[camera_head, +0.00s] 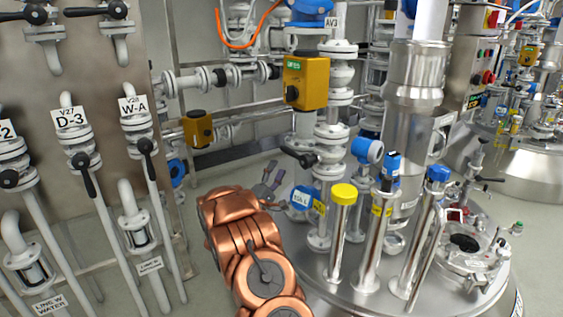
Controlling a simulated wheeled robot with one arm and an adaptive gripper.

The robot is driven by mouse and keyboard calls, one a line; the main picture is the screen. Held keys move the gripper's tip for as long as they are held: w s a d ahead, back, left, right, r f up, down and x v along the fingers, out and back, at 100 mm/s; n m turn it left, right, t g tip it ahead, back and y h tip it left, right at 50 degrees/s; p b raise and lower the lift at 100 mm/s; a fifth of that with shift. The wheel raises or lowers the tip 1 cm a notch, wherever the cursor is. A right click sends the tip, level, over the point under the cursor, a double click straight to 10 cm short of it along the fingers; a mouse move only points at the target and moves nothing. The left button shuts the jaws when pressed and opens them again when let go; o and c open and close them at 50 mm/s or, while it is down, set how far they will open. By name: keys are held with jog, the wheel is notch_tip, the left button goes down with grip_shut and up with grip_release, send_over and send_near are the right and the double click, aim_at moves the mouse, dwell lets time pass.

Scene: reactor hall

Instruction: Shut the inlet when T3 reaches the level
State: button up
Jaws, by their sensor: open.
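My gripper (271,181) is small and grey at the end of my copper arm, in the middle of the view. Its fingers are apart with nothing visible between them. To its right, a black valve handle (300,157) sits on vertical flanged piping above the steel vessel lid (322,268); the fingers look apart from it. On the left panel are valves labelled V27 D-3 (80,160) and V28 W-A (146,147), with black handles. I cannot tell which valve is the inlet. No T3 label or level reading is legible.
A yellow actuator box (306,83) and a tag AV3 (333,21) are on the piping above. Steel tubes with yellow and blue caps (344,193) stand on the lid. A label reading LINE W WATER (50,305) is at lower left.

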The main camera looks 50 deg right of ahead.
jog(key=shift+v, duration=1.55)
